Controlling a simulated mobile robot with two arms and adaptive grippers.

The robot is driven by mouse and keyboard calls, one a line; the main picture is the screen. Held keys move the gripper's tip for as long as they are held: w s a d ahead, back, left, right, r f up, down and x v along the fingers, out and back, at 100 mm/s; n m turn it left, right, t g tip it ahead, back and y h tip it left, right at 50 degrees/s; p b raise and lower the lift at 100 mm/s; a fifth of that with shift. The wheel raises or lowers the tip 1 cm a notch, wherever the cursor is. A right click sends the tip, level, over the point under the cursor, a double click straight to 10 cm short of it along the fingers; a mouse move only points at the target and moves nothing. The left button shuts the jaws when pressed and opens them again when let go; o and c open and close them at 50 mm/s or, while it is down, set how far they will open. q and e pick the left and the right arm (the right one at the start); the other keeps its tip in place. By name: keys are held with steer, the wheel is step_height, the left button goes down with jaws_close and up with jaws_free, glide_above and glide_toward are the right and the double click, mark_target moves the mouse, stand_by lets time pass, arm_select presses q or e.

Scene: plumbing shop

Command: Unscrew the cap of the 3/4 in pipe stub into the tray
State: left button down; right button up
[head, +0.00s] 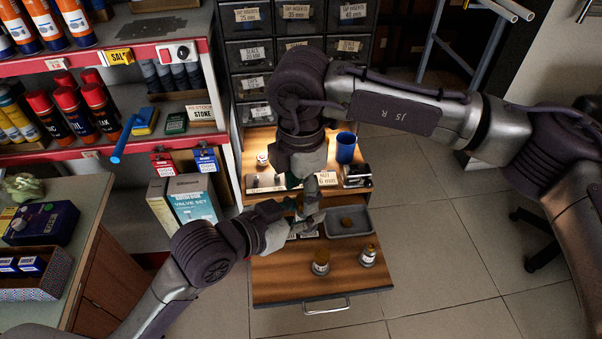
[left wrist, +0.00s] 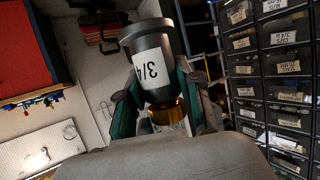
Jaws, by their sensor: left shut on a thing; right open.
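The 3/4 in pipe stub (left wrist: 152,62) shows in the left wrist view as a dark body with a white "3/4" label and a brass-coloured end (left wrist: 167,114). My left gripper (left wrist: 163,100) is shut on it, one finger at each side. In the head view, my left gripper (head: 296,222) is beside the tray, where the stub is mostly hidden. My right gripper (head: 308,192) is open just above it; contact cannot be told. The grey tray (head: 372,228) holds a small round brass-brown piece (head: 347,223), too small to identify surely.
Two labelled stubs with brass-coloured tops, the left one (head: 321,263) and the right one (head: 368,257), stand on the wooden drawer surface (head: 285,285) in front of the tray. A blue cup (head: 346,147) stands behind. Shelves with boxes (head: 190,199) border the left. The drawer's front is clear.

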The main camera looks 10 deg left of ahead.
arm_select(q)
steer(key=shift+r, duration=0.15)
arm_select(e)
steer(key=shift+f, duration=0.3)
arm_select(q)
steer(key=shift+s+d, duration=0.1)
arm_select(e)
steer(key=shift+w, duration=0.1)
jaws_close()
arm_select(q)
steer(key=shift+d, duration=0.1)
arm_select(e)
steer(key=n, duration=0.3)
steer(key=shift+r, duration=0.1)
steer(key=shift+o, duration=0.5)
jaws_free()
